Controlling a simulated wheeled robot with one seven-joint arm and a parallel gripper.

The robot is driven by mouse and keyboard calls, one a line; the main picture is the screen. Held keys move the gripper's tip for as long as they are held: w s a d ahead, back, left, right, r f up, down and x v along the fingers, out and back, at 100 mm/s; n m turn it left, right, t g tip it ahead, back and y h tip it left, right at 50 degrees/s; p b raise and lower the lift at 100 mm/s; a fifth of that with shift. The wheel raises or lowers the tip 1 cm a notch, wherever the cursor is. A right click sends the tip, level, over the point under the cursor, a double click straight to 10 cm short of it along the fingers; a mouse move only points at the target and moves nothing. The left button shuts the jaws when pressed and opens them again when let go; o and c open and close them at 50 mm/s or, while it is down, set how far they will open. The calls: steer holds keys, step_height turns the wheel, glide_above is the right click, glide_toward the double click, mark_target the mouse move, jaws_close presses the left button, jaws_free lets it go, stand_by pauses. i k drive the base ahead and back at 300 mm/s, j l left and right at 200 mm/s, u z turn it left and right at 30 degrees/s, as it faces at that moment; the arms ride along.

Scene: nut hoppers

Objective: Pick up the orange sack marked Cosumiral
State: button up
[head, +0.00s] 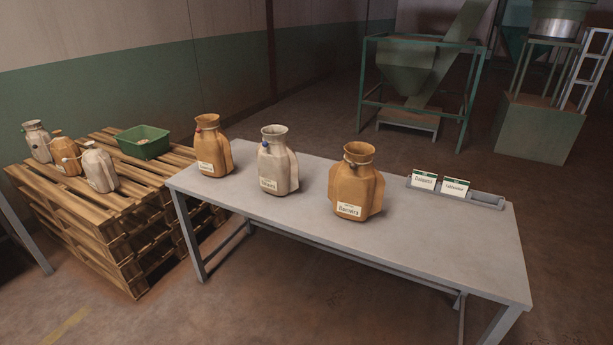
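Two orange sacks stand upright on the grey table (440,248). The left orange sack (213,150) has a small white label that is too small to read surely. The right orange sack (357,188) has a larger label that seems to read something like "Eierneira", not clearly Cosumiral. A third, smaller-looking orange sack (65,157) stands on the wooden pallet stack (125,205), with no readable label. I cannot tell which orange sack is marked Cosumiral. My gripper is not in view.
A whitish sack (278,165) stands between the table's orange sacks. A grey tray (487,200) with two label cards (424,181) is at the table's right. Two whitish sacks (99,170) and a green crate (144,143) are on the pallets. The table's right front is clear.

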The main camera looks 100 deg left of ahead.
mark_target(212, 147)
steer(key=u, duration=2.9)
